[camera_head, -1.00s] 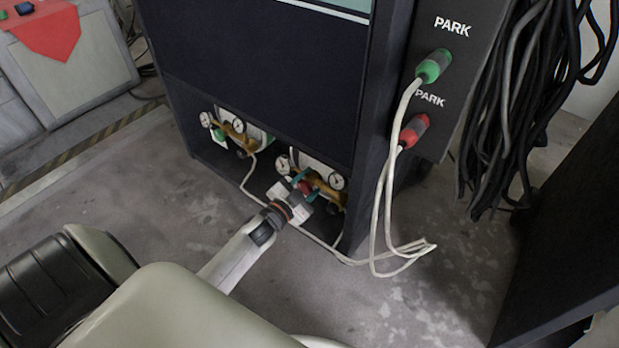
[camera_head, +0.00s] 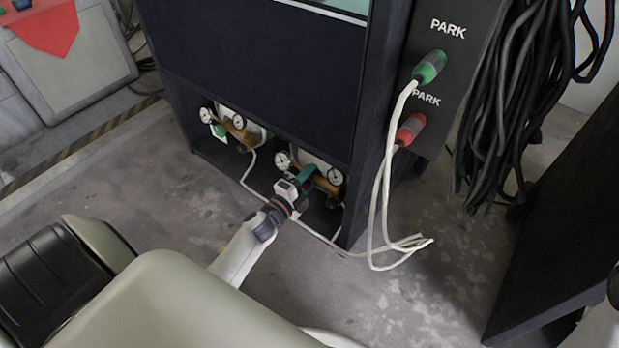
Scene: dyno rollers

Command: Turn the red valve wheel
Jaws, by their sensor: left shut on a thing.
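My left gripper (camera_head: 305,175) reaches in low from the left to the right-hand brass regulator (camera_head: 326,187) at the foot of the dark cabinet. Its teal fingers are shut at the front of that regulator, where the red valve wheel sits. The wheel is hidden behind the fingers and gripper body now, so its turn angle cannot be seen. Two round white gauges flank the spot, one on the left (camera_head: 282,160) and one on the right (camera_head: 336,176). My right gripper is not in view.
A second regulator (camera_head: 239,131) with gauges and a green part sits to the left in the cabinet (camera_head: 260,90). White hoses (camera_head: 375,200) hang from green and red connectors at right and run along the floor. Black cables (camera_head: 510,100) hang farther right. Floor at left is clear.

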